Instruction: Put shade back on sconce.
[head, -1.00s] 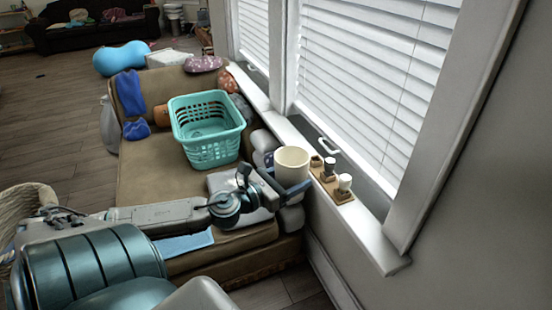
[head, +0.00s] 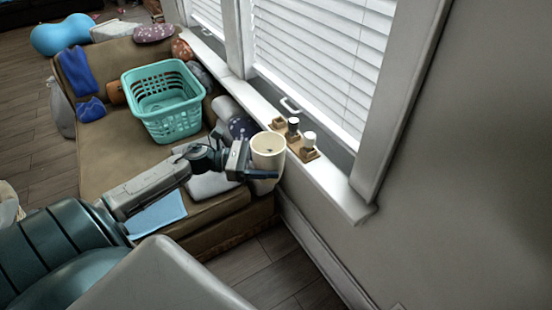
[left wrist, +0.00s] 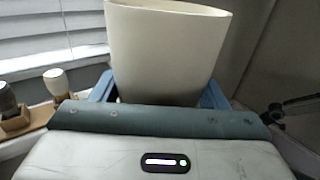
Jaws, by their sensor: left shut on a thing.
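No sconce is clearly recognisable in the head view. A dark, thin-armed object (left wrist: 290,104) shows at the right of the left wrist view; I cannot tell what it is. My right gripper is not in view.
A wooden holder (head: 308,154) with dark and white cups stands on the white sill (head: 335,183), close to the shade. A teal basket (head: 172,125) and cushions sit on the tan couch (head: 100,150). The grey wall (head: 460,150) at right is bare.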

